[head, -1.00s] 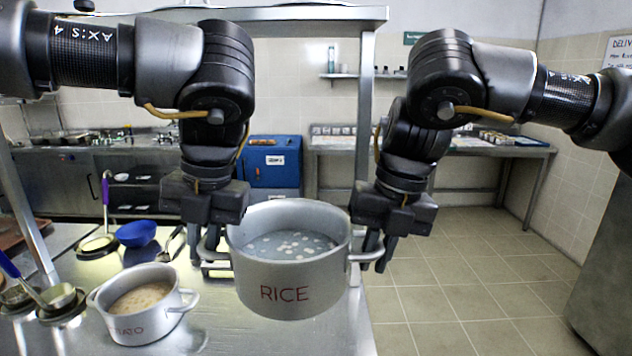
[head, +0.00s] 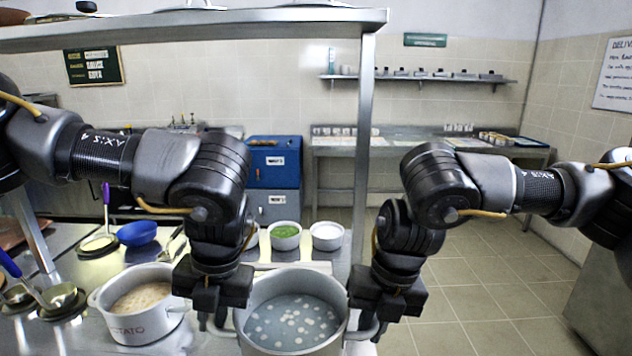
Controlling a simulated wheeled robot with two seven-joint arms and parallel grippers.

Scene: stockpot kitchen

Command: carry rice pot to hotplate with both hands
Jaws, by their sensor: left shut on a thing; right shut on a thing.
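The rice pot (head: 340,288) is a large grey metal pot in the lower middle of the head view. It holds cloudy liquid with pale round pieces. Its lower front and its label are cut off by the frame edge. My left gripper (head: 212,322) is shut on the pot's left handle. My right gripper (head: 382,328) is shut on its right handle (head: 362,333). The fingertips are partly hidden at the bottom edge. The pot looks about level. I cannot tell its height above the counter. No hotplate can be clearly made out.
A smaller potato pot (head: 140,325) stands close on the left. A shelf post (head: 363,150) rises behind the pot. Open floor lies right.

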